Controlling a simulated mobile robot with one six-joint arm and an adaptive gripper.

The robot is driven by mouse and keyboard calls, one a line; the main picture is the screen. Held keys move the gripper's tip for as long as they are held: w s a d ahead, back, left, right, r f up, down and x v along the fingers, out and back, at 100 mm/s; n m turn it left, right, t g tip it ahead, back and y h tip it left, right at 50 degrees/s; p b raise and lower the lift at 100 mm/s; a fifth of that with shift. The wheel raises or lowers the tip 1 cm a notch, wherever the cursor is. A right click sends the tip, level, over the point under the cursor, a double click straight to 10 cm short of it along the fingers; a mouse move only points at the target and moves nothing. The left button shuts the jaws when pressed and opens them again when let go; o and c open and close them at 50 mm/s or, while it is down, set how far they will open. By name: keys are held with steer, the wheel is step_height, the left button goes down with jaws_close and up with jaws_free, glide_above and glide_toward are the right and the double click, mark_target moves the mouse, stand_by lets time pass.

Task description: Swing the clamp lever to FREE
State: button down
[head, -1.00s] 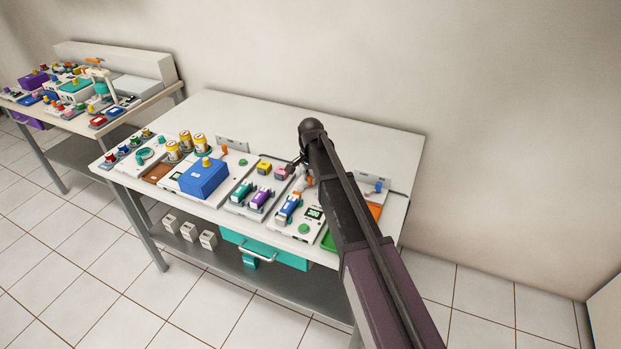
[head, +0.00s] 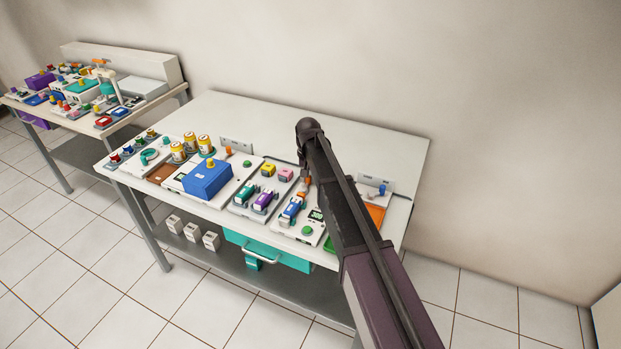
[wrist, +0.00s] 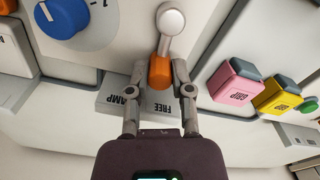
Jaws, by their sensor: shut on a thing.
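The clamp lever (wrist: 169,22) shows in the wrist view as a round silver pivot and short metal arm with an orange grip (wrist: 161,72). My gripper (wrist: 160,70) is shut on the orange grip, one finger on each side. The label plate (wrist: 150,104) behind the fingers reads "FREE" and a partly hidden "AMP". The orange grip lies over the FREE side of the plate. In the head view the orange grip (head: 306,181) shows just left of my arm, which hides much of the lever and the gripper.
A pink block (wrist: 233,84) and a yellow block (wrist: 276,96) stand close on the right in the wrist view, and a blue knob (wrist: 62,17) on the left. The blue box (head: 206,179) and several devices fill the table's front. The table's back strip (head: 260,115) is clear.

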steer(key=n, duration=0.1)
steer(key=a+n, duration=0.1)
steer(key=n, duration=0.1)
steer(key=shift+a+n, duration=0.15)
steer(key=shift+n, duration=0.15)
steer(key=shift+s+a+n, duration=0.1)
steer(key=shift+a+n, duration=0.1)
steer(key=shift+n, duration=0.5)
steer(key=shift+a+n, duration=0.2)
steer(key=shift+n, duration=0.5)
steer(key=c, duration=0.5)
jaws_free()
steer(key=shift+r, duration=0.1)
